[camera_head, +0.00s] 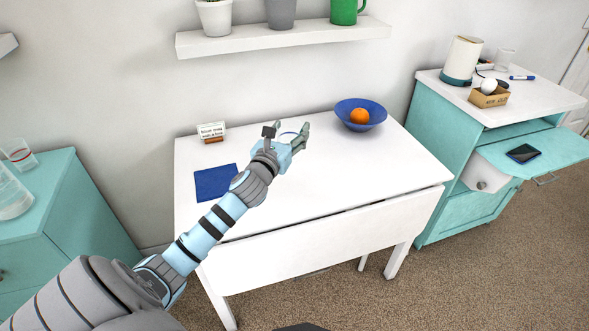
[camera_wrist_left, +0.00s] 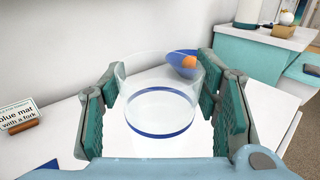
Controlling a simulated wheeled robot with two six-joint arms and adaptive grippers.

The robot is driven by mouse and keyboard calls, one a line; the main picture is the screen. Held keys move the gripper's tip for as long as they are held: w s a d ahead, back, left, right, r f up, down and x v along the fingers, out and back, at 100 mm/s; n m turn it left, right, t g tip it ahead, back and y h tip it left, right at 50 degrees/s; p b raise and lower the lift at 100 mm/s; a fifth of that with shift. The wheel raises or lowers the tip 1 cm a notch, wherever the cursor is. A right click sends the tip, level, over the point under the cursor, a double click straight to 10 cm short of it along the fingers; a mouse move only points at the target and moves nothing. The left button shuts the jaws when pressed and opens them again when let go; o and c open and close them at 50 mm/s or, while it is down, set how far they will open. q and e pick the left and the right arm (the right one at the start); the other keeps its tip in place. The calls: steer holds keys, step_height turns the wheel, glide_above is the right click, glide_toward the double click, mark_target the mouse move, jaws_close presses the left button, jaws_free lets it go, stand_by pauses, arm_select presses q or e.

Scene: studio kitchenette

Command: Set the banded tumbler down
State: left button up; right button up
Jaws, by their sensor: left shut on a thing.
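The banded tumbler is clear with a blue band; in the left wrist view the tumbler (camera_wrist_left: 158,106) stands between the two green finger pads. My left gripper (camera_head: 290,132) is shut on it over the back middle of the white table (camera_head: 330,180). My right gripper is not in view.
A blue bowl (camera_head: 361,113) with an orange (camera_head: 360,116) stands right of the gripper. A small sign (camera_head: 211,131) stands at the back left; part of it reads "blue mat with a fork" in the wrist view. Another glass (camera_head: 19,153) with a reddish band is on the left cabinet.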

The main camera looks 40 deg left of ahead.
arm_select(q)
step_height(320, 180, down, 9)
steer(key=b, duration=0.4)
steer(key=shift+w, duration=0.1)
step_height(320, 180, down, 4)
steer(key=b, duration=0.3)
steer(key=shift+f, duration=0.25)
steer(key=shift+r, duration=0.2)
steer(key=shift+f, duration=0.1)
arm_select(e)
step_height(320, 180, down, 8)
arm_select(q)
steer(key=shift+f, duration=0.1)
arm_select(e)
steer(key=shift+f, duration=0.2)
arm_select(q)
steer(key=o, duration=1.7)
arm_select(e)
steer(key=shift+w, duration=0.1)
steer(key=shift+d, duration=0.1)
